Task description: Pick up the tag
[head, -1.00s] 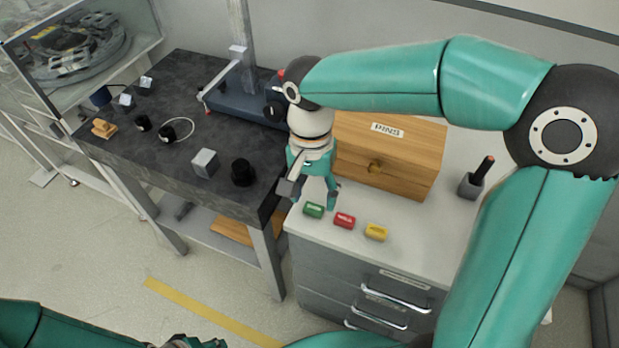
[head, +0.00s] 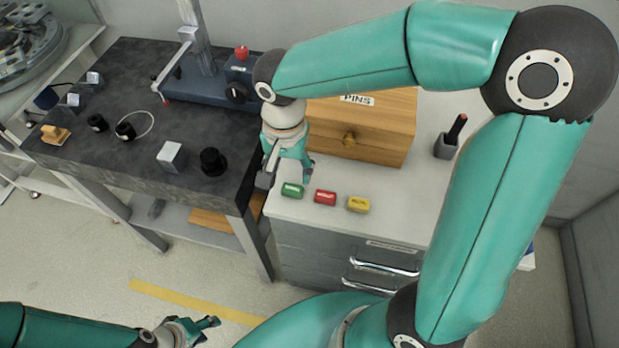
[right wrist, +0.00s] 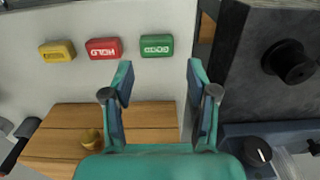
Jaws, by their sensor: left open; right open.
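Three small tags lie in a row on the light cabinet top: green (head: 292,190), red (head: 325,197) and yellow (head: 358,204). My right gripper (head: 287,178) is open and empty, pointing down close to the green tag. In the right wrist view the green tag appears between and beyond its fingertips (right wrist: 160,72), apart from both. My left gripper (head: 208,328) is open and empty, low over the floor area.
A wooden PINS drawer box (head: 375,130) stands behind the tags. A marker holder (head: 446,147) is to its right. The dark bench (head: 110,165) on the left bears a grey cube (head: 171,156), a black knob (head: 213,162) and a blue-based stand (head: 215,85).

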